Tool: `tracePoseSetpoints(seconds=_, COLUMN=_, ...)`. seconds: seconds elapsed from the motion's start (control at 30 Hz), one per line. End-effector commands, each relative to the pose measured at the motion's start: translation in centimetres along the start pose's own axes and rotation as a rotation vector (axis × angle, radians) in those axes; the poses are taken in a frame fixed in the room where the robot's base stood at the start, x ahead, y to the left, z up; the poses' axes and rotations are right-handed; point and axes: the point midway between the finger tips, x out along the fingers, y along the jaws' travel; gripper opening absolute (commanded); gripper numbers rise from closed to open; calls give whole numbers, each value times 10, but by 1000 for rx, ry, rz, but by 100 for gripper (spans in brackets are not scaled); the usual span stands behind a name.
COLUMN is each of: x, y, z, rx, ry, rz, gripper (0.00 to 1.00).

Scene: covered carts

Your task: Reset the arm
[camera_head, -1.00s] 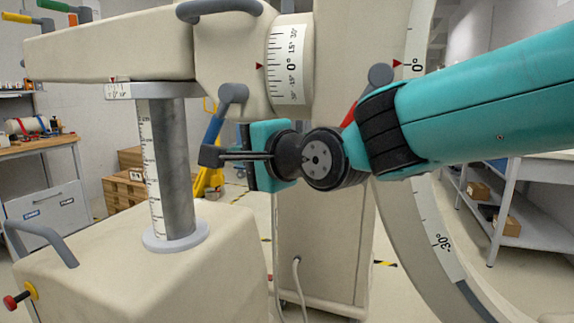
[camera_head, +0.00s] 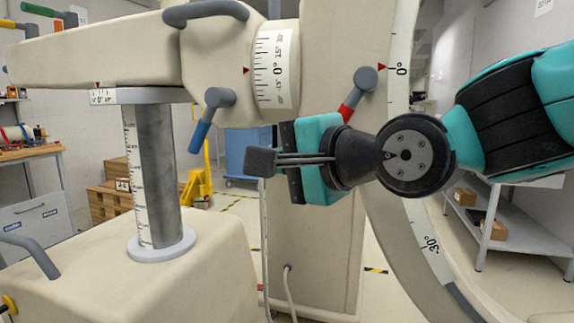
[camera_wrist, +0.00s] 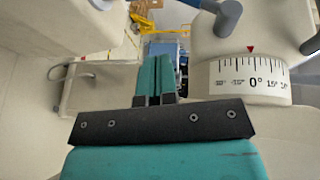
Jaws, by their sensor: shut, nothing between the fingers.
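My gripper (camera_head: 262,162) is in the middle of the head view, pointing left, with its fingers together and nothing between them. It hangs in free space, right of the blue-ended lever (camera_head: 208,118) and below the dial drum (camera_head: 275,70). In the wrist view my gripper's teal fingers (camera_wrist: 156,76) lie side by side, pointing away from the camera. The dial drum also shows in the wrist view (camera_wrist: 250,82), right of the fingers, with its red mark near 0°. My teal arm reaches in from the right.
A cream machine has a grey column (camera_head: 158,175) on a cream base (camera_head: 190,270), left of the gripper. A red-ended lever (camera_head: 358,92) stands just above my wrist. A large curved scale arm (camera_head: 410,225) passes behind my arm. Shelves (camera_head: 500,225) stand at the right.

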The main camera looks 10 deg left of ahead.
Motion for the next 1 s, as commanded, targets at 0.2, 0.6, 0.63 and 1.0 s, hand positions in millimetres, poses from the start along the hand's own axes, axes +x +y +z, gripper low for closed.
tracePoseSetpoints(seconds=0.2, x=-70, y=83, z=-19, rx=-337, ry=-63, rz=360, gripper=0)
tracePoseSetpoints(seconds=0.6, x=-242, y=217, z=22, rx=-823, ry=-677, rz=824, gripper=0)
tracePoseSetpoints(seconds=0.63, x=-254, y=223, z=27, rx=-842, ry=-729, rz=833, gripper=0)
tracePoseSetpoints(seconds=1.0, x=-277, y=131, z=26, rx=-866, ry=-783, rz=836, gripper=0)
